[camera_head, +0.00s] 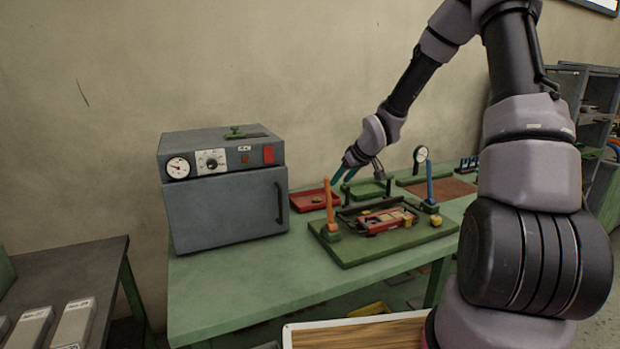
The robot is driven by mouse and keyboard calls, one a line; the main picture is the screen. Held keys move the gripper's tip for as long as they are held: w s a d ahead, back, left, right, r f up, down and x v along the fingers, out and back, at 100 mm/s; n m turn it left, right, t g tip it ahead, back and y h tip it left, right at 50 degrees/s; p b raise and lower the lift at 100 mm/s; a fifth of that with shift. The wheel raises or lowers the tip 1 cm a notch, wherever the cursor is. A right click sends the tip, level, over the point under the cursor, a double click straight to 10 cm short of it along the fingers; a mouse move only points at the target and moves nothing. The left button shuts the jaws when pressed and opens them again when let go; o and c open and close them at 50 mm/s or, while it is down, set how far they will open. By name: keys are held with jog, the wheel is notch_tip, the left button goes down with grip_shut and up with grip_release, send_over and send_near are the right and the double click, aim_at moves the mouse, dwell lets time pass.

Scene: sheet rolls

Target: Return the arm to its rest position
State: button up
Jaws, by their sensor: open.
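My arm reaches in from the right and bends down to the left over the green table (225,290). My gripper (343,176), with teal fingertips, is open above the rear of the green fixture board (385,249). Nothing shows between the fingers. The board carries an orange post (328,204), a blue post (429,186) and a red and tan piece (387,219) in its middle. The gripper looks apart from these, though its exact height above them is hard to tell.
A grey oven (226,211) with a closed door stands left on the table. A red tray (313,199), a green tray (368,189) and a dial gauge (420,155) are behind the board. A wooden-topped box (355,334) is in front. Shelving (590,110) stands right.

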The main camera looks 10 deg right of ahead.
jog(key=s+d+r+m+h, duration=0.2)
jog(key=s+d+r, duration=0.1)
jog(key=s+r, duration=0.5)
jog(key=s+d+r+m+h, duration=0.25)
jog(key=s+r, duration=0.25)
jog(key=r, duration=0.4)
jog(key=s+r+m+y, duration=0.1)
jog(key=s+r, duration=0.4)
jog(key=s, duration=0.5)
jog(key=s+r+m+y, duration=0.2)
jog(key=s+r+m, duration=0.2)
jog(key=s, duration=0.6)
jog(key=shift+s+a+r, duration=0.3)
jog(key=shift+s+r, duration=0.05)
jog(key=shift+s, duration=0.05)
jog(key=shift+t, duration=0.3)
